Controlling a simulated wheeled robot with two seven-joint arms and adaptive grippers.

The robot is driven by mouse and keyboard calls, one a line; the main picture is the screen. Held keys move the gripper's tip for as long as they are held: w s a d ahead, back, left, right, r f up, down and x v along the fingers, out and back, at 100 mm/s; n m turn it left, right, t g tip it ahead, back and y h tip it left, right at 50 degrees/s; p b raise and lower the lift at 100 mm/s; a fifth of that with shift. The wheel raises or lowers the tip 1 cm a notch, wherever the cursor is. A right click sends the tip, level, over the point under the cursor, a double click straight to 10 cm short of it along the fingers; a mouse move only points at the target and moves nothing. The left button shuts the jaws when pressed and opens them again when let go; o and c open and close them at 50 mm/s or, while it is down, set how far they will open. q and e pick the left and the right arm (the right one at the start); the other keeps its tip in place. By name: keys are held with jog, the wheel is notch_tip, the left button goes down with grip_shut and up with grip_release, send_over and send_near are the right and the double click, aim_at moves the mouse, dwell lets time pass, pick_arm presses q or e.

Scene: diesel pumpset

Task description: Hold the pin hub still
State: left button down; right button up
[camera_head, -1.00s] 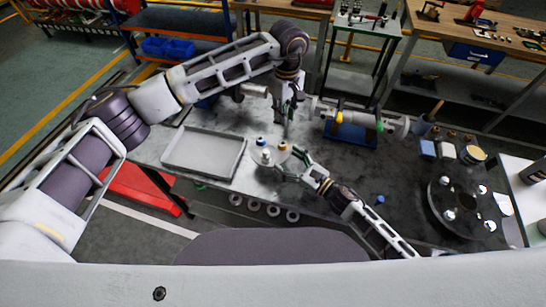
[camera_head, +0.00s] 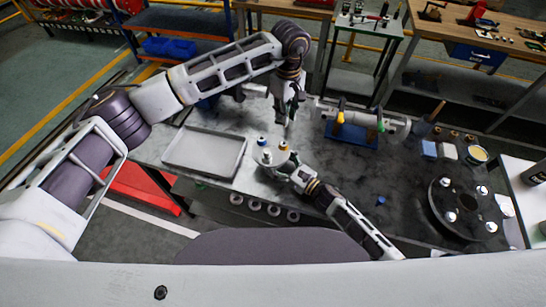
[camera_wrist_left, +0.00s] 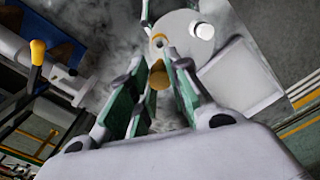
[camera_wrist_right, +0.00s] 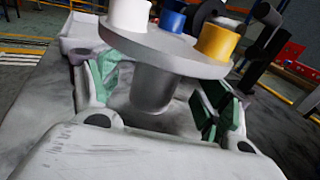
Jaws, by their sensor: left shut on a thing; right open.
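The pin hub (camera_head: 262,162) is a grey disc on the table with white (camera_wrist_right: 130,13), blue (camera_wrist_right: 172,18) and yellow (camera_wrist_right: 215,42) pieces on top. In the right wrist view its narrower round stem (camera_wrist_right: 155,88) hangs below the disc. My right gripper (camera_wrist_right: 160,100) is open, with one finger on each side of the stem and gaps visible. My left gripper (camera_head: 287,120) is above and behind the hub, shut on a small brass-coloured cylinder (camera_wrist_left: 158,76). The hub disc also shows beyond its fingertips in the left wrist view (camera_wrist_left: 180,48).
A grey tray (camera_head: 205,173) lies left of the hub. A horizontal shaft assembly (camera_head: 365,121) is behind to the right. A dark disc with several silver studs (camera_head: 466,208) sits at the right. The dark tabletop between is mostly clear, with a small blue piece (camera_head: 381,200).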

jog(key=shift+x, duration=1.6)
jog(key=shift+c, duration=1.2)
grip_shut()
